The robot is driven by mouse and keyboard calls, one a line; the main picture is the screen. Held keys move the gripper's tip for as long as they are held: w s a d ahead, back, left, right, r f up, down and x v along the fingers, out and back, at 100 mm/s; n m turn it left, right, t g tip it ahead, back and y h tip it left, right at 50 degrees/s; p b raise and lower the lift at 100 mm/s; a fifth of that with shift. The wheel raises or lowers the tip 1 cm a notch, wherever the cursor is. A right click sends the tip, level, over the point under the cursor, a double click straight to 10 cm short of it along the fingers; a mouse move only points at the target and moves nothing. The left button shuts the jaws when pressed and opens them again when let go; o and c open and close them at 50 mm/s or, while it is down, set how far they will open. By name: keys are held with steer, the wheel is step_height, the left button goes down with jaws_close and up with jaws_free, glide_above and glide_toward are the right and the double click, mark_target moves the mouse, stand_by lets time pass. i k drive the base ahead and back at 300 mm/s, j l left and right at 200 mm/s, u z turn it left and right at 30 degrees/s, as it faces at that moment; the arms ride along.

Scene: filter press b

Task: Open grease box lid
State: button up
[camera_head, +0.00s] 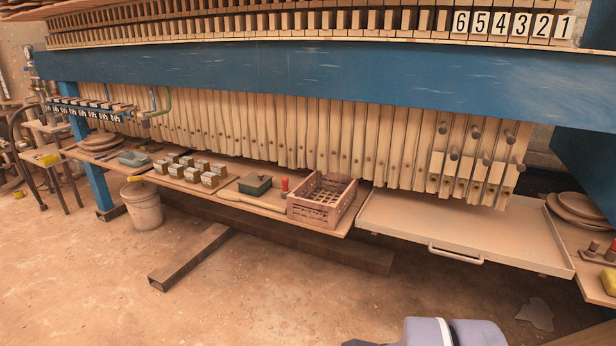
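A small dark green box (255,185), which looks like the grease box, sits on the low wooden shelf. A lid seems to cover its top, and it looks shut, though it is small in this view. A part of my own arm shows at the bottom edge, right of centre, well apart from the box. My gripper's fingers are not in view.
A reddish crate (322,198) and a red-topped item (285,185) stand right of the box. A long wooden-handled tool (250,202) lies in front. Several small blocks (193,171) stand left. A pale tray (460,232) with a handle sits right.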

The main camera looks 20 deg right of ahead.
mark_target(256, 180)
steer(key=i+j, duration=0.15)
steer(key=i, duration=0.35)
steer(key=i+j+z, duration=0.1)
steer(key=i, duration=0.45)
steer(key=i+j, duration=0.25)
steer(key=i, duration=0.25)
steer(key=i+j, duration=0.2)
steer(key=i, duration=0.3)
steer(key=i+j+z, duration=0.1)
steer(key=i, duration=0.4)
steer(key=i+j, duration=0.35)
steer(key=i, duration=0.15)
steer(key=i+l+z, duration=0.05)
